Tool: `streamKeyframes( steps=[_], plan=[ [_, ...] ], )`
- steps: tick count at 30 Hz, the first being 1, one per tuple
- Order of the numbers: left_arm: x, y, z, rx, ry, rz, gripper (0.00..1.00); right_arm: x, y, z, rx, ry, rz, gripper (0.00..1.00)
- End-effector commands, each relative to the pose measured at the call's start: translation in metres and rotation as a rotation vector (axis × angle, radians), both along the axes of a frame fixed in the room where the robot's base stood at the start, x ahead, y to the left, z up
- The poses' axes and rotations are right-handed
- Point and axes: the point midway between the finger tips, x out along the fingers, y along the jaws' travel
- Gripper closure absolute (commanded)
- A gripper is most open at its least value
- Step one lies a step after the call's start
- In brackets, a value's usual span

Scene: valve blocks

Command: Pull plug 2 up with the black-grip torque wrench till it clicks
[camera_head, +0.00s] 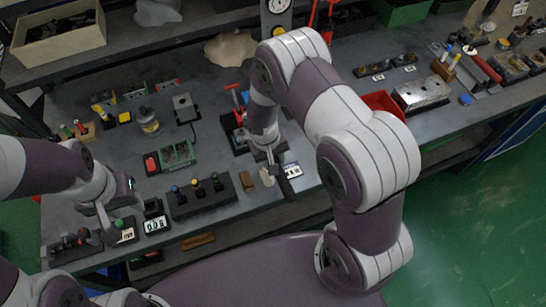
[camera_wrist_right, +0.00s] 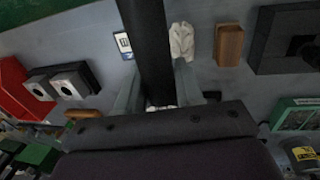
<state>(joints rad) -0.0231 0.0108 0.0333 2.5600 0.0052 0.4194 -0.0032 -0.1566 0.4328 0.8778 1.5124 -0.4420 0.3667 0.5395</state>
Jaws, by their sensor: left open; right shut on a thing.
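My right gripper (camera_wrist_right: 158,92) is shut on a black bar-like grip (camera_wrist_right: 147,45), which looks like the torque wrench's handle; it runs up out of the right wrist view and its working end is not shown. In the head view this gripper (camera_head: 268,152) is over the middle of the bench, mostly behind my own arm. A dark valve block (camera_head: 205,200) with blue, yellow and green-topped plugs stands to its left. Another dark block (camera_head: 75,248) is at the bench's front left. My left gripper (camera_head: 107,222) is open and low beside it. I cannot tell which plug is number 2.
A white cloth (camera_wrist_right: 181,42) and a brown block (camera_wrist_right: 229,45) lie near the right gripper. A digital display (camera_head: 155,224) stands between the two blocks. A green-topped box (camera_head: 177,155) and a yellow-labelled can (camera_head: 148,122) are behind. A red bin (camera_head: 385,103) is to the right.

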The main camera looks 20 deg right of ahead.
Motion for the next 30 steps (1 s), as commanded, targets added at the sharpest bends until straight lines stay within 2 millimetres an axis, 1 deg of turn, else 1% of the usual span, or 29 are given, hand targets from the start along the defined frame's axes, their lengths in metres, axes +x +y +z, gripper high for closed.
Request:
streamKeyframes(
  steps=[18,30],
  plan=[
    [0.000,0.000,-0.014,0.000,0.000,0.000,0.57,0.001,0.000,-0.015,0.000,-0.002,0.000,1.00],
    [0.000,0.000,-0.015,0.000,0.000,0.000,0.57,0.001,0.001,-0.015,0.000,-0.003,-0.005,1.00]
  ],
)
